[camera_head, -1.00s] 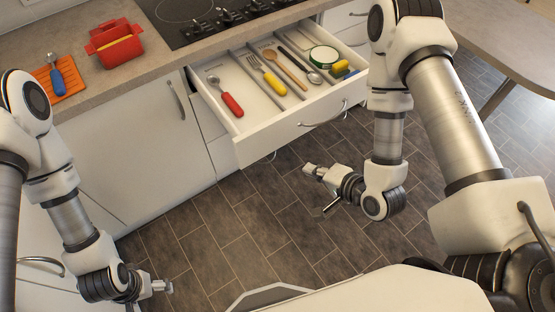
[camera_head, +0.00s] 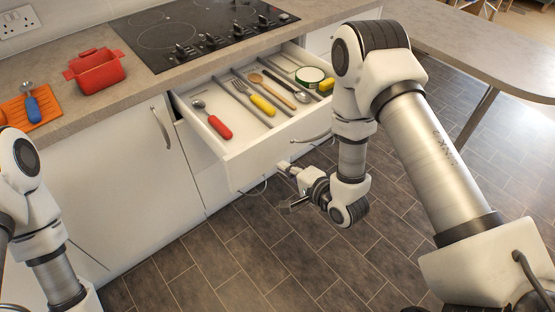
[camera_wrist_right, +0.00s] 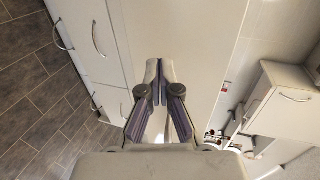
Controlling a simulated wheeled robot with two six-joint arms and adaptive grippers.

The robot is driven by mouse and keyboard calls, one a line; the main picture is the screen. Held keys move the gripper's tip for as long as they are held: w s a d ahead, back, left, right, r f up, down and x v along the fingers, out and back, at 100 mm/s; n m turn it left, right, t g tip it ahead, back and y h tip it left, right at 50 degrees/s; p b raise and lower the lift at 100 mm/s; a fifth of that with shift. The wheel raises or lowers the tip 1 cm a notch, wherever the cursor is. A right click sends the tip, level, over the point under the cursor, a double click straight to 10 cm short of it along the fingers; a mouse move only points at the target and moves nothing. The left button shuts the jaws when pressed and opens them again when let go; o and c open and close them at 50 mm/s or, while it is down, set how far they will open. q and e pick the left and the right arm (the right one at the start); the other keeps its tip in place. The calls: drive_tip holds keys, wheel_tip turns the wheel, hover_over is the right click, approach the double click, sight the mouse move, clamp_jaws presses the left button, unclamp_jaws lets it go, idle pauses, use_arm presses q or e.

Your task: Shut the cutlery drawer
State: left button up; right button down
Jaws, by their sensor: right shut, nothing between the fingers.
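The cutlery drawer (camera_head: 258,158) stands pulled out under the hob in the head view. Its white front has a bar handle (camera_head: 312,139), partly hidden by my right arm. Inside lie a red-handled spoon (camera_head: 219,127), a yellow-handled fork (camera_head: 262,104), a wooden spoon (camera_head: 272,89) and other pieces. My right gripper (camera_head: 284,167) is shut and empty, at the lower part of the drawer front; I cannot tell whether it touches. In the right wrist view its closed fingertips (camera_wrist_right: 159,68) point at a white panel. My left gripper is out of view.
A red pot (camera_head: 96,72) and a blue-handled utensil (camera_head: 32,108) on an orange mat (camera_head: 47,112) are on the worktop, left of the black hob (camera_head: 190,32). A closed cabinet door (camera_head: 120,170) is left of the drawer. Tiled floor (camera_head: 265,265) in front is clear.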

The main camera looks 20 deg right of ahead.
sight(270, 156)
drive_tip(key=w, duration=0.1)
drive_tip(key=w+a, duration=0.1)
drive_tip(key=w, duration=0.1)
drive_tip(key=shift+a+r, duration=0.15)
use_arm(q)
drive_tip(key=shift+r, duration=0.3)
use_arm(e)
drive_tip(key=shift+w, duration=0.15)
